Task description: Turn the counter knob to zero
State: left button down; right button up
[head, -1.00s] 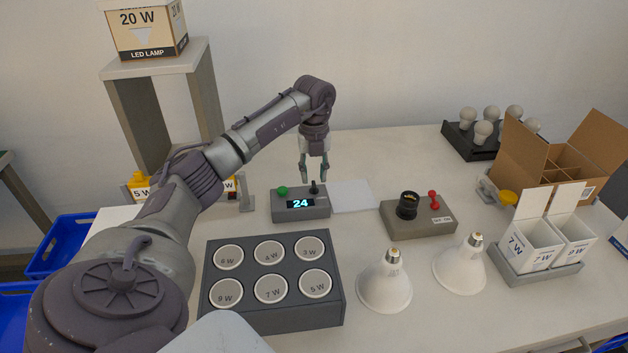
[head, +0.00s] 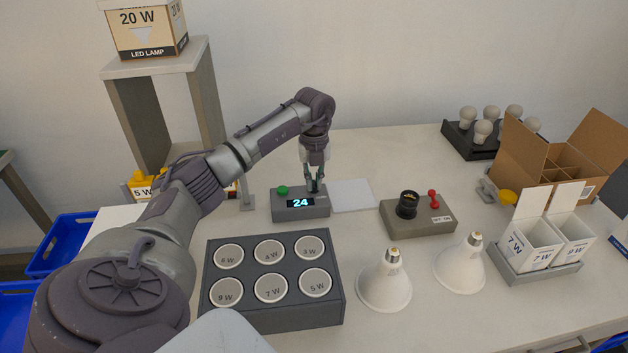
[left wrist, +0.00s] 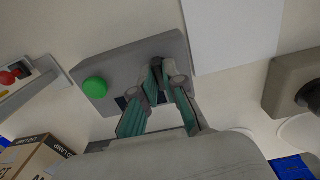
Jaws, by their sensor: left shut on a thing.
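The counter (head: 301,207) is a grey box on the table, with a lit display reading 24 and a green button (head: 282,190) on its top left. Its small dark knob (left wrist: 157,66) shows between the fingers in the left wrist view. My left gripper (head: 314,187) points down over the right part of the counter and is shut on the knob. In the left wrist view its two fingers (left wrist: 163,84) are on both sides of the knob, which they partly hide. My right gripper is not in view.
A grey block with labelled round holes (head: 273,309) stands in front of the counter. A lamp socket box with a red switch (head: 419,220) is to the right, with two white reflector bulbs (head: 385,284) before it. A white sheet (head: 351,195) lies beside the counter.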

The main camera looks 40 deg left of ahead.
pick_arm(q)
jog(key=shift+r, duration=0.1)
jog(key=shift+m+p, duration=0.3)
jog(key=shift+m, duration=0.8)
jog(key=m, duration=0.2)
jog(key=shift+m, duration=0.3)
jog(key=m+p, duration=0.1)
jog(key=m, duration=0.8)
jog(key=shift+m, duration=2)
jog(key=c, duration=1.2)
grip_release()
jog(key=shift+c, duration=0.2)
